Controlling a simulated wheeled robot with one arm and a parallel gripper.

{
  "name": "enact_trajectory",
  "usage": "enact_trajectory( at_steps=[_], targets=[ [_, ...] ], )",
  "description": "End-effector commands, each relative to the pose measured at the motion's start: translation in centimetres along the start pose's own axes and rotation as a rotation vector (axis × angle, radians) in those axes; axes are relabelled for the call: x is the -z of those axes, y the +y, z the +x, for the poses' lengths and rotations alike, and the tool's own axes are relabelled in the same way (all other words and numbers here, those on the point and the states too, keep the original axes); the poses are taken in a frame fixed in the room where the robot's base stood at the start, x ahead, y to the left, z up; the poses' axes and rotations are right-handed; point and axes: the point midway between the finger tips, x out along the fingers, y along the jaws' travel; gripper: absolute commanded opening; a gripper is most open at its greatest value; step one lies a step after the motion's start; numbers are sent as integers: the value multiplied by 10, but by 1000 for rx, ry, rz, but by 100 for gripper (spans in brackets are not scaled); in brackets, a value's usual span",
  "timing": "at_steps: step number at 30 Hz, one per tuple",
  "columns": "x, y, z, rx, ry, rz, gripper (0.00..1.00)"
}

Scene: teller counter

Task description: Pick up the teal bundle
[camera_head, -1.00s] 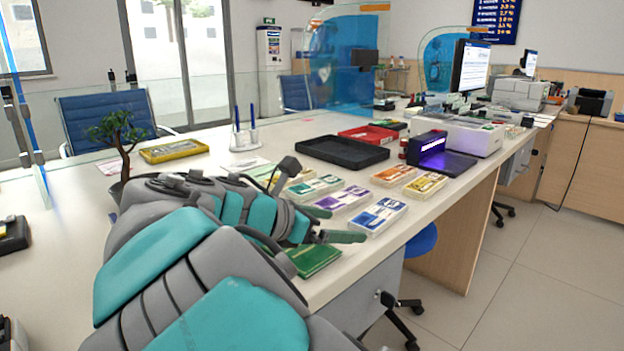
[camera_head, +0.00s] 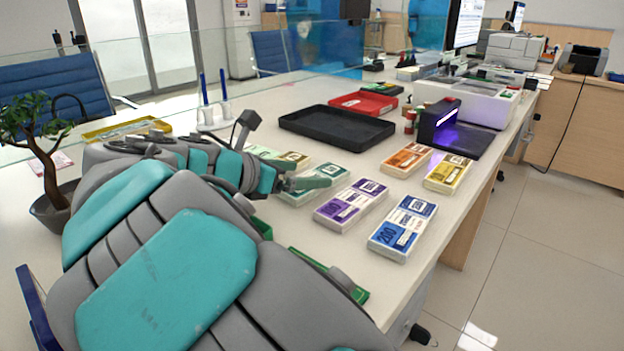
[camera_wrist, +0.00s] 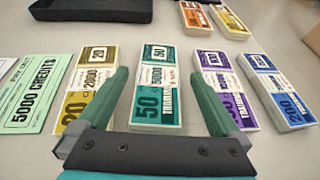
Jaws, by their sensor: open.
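The teal bundle (camera_wrist: 155,90) is a banknote stack marked 50, lying flat on the counter. In the wrist view it lies between the two green fingers of my gripper (camera_wrist: 160,80), one on each side. The fingers are apart and nothing is clamped. In the head view the teal bundle (camera_head: 332,171) is partly hidden by my gripper (camera_head: 308,183). I cannot tell how high the fingers are above the counter.
A yellow bundle (camera_wrist: 98,75) lies left of it and a purple bundle (camera_wrist: 222,85) right, both close to the fingers. A blue bundle (camera_head: 402,228), an orange bundle (camera_head: 407,159), a black tray (camera_head: 337,128) and a purple-lit device (camera_head: 438,125) are nearby.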

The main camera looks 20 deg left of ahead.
Motion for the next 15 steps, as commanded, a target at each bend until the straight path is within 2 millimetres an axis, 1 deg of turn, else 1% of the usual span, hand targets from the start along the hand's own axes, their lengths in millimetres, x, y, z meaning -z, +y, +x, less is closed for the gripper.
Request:
enact_trajectory(
  at_steps=[5, 12, 15],
  targets=[
    [1, 1, 14, -2, 2, 1, 100],
    [1, 2, 48, 0, 1, 2, 100],
    [1, 3, 52, -4, 1, 2, 100]
  ],
)
